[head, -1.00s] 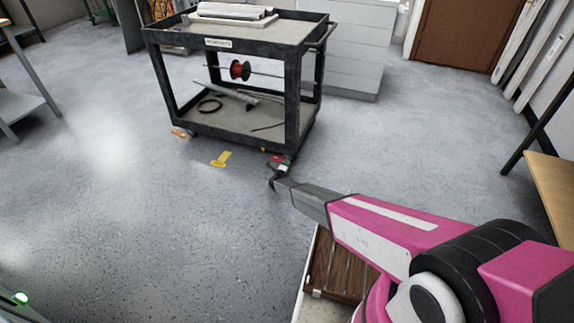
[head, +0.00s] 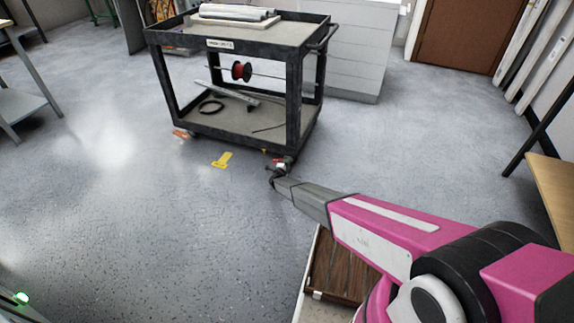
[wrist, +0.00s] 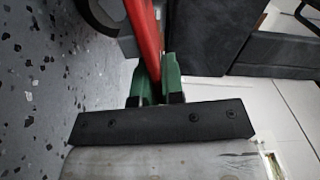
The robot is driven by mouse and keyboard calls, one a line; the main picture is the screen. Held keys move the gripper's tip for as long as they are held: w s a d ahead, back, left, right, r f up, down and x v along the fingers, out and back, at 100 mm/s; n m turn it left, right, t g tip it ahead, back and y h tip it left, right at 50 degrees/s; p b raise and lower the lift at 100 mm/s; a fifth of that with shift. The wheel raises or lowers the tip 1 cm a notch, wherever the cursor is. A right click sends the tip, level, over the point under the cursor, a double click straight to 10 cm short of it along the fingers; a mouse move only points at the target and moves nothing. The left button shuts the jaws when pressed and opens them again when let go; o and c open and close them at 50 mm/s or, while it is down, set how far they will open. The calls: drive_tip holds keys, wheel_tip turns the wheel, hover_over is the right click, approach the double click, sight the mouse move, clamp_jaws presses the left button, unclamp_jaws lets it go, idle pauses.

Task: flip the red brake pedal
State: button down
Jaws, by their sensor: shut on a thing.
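The red brake pedal (wrist: 147,40) is a narrow red bar in the wrist view, running up from between the green fingertips of my gripper (wrist: 156,82). The fingers are shut on it, one on each side. In the head view my gripper (head: 279,168) is low at the cart's front right caster, and the pedal there is too small to make out clearly. The black cart (head: 242,134) stands on the floor with its lower shelf just above my gripper. The pedal's lower end is hidden between the fingers.
Yellow (head: 222,160) and orange (head: 181,134) pieces show at floor level by the cart. A red cable spool (head: 241,71) hangs between its shelves. White drawers (head: 345,50) stand behind. A wooden-topped table (head: 556,190) is at the right.

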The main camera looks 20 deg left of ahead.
drive_tip(key=c, duration=1.2)
unclamp_jaws()
drive_tip(key=shift+c, duration=0.2)
drive_tip(key=s, duration=1)
drive_tip(key=shift+s+a, duration=0.35)
drive_tip(key=shift+a, duration=0.05)
